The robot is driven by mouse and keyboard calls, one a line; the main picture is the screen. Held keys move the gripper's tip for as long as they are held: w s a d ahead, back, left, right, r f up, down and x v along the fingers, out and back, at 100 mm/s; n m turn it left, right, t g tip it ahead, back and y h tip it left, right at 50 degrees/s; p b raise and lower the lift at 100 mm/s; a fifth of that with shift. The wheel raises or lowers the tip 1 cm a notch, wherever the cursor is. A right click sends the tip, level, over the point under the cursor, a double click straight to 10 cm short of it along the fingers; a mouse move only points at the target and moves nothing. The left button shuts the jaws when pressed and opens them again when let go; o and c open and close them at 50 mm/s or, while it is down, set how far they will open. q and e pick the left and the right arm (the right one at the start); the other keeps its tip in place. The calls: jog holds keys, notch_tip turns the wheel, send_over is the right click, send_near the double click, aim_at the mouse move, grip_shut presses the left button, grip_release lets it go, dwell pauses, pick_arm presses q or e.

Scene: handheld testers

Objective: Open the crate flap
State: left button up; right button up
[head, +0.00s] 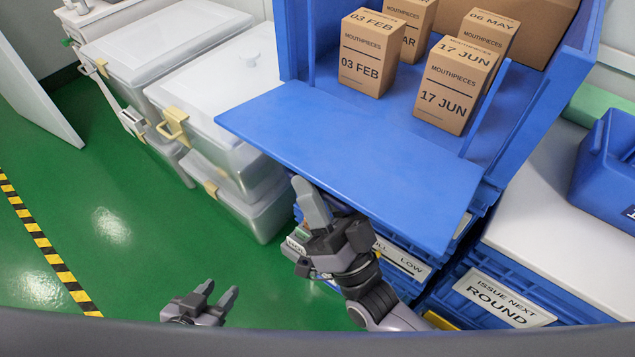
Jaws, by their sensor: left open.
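The blue crate (435,95) holds several brown mouthpiece boxes. Its blue flap (350,150) is folded down and lies out flat from the crate's open front, over the crates below. My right gripper (318,205) is at the flap's front edge, with a grey fingertip at or just below that edge. Whether it touches the flap, and how far its fingers are apart, I cannot tell. My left gripper (216,293) is open and empty, low over the green floor, away from the flap.
Brown boxes marked 03 FEB (370,60) and 17 JUN (455,85) stand inside the crate. Clear lidded bins (225,90) stand to the left. Labelled blue crates (505,300) are below, and a small blue bin (610,170) is at right. The green floor (110,210) is open at left.

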pick_arm(q)
jog(key=shift+w+d+f+b, duration=0.1)
jog(key=shift+d+f+b, duration=0.1)
jog(key=shift+b, duration=0.45)
pick_arm(e)
jog(key=v, duration=0.7)
jog(key=shift+s+f, duration=0.1)
pick_arm(q)
notch_tip(320, 180, down, 3)
jog(key=b, duration=0.3)
jog(key=shift+f, duration=0.2)
pick_arm(e)
jog(key=v, duration=0.8)
jog(key=shift+d, duration=0.2)
pick_arm(q)
jog(key=shift+r, duration=0.1)
pick_arm(e)
jog(key=shift+f, duration=0.2)
